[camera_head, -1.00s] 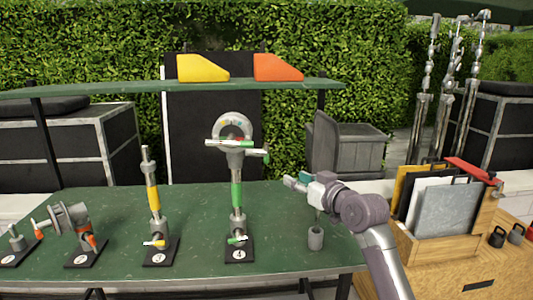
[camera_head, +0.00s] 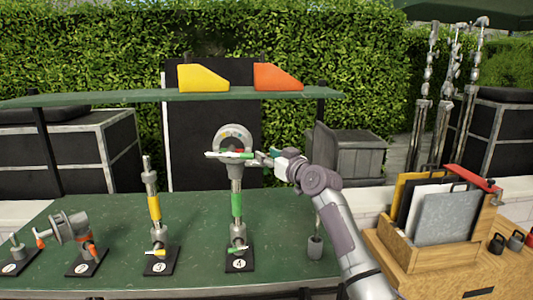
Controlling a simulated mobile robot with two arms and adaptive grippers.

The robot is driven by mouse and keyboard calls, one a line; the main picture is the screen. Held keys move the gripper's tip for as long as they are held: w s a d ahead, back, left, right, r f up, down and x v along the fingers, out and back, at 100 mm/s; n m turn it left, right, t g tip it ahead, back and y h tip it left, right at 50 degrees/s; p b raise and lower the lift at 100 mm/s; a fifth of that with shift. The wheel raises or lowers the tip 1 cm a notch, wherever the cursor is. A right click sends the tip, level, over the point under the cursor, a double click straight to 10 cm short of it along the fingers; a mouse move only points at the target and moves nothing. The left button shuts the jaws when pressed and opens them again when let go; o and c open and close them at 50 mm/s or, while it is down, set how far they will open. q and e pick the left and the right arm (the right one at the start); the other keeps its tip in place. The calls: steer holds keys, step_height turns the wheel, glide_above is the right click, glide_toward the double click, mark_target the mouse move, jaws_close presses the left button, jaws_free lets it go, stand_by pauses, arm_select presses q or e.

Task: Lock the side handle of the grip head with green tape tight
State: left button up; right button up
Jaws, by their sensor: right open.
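The grip head (camera_head: 232,138) is a round grey disc on top of the stand with green tape (camera_head: 236,205), which stands upright on the black base marked 4 (camera_head: 239,263). Whether the fingers touch the handle is too small to tell. My left gripper does not show.
A stand with yellow tape (camera_head: 154,208) and orange-handled clamps (camera_head: 64,227) stand to the left on the green table (camera_head: 120,220). A shelf (camera_head: 130,97) with yellow and orange wedges runs above. A grey cylinder (camera_head: 315,247) stands below my right arm. A wooden crate (camera_head: 410,255) is at right.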

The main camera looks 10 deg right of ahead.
steer(key=shift+w+a, duration=0.3)
steer(key=shift+w, duration=0.2)
jaws_close()
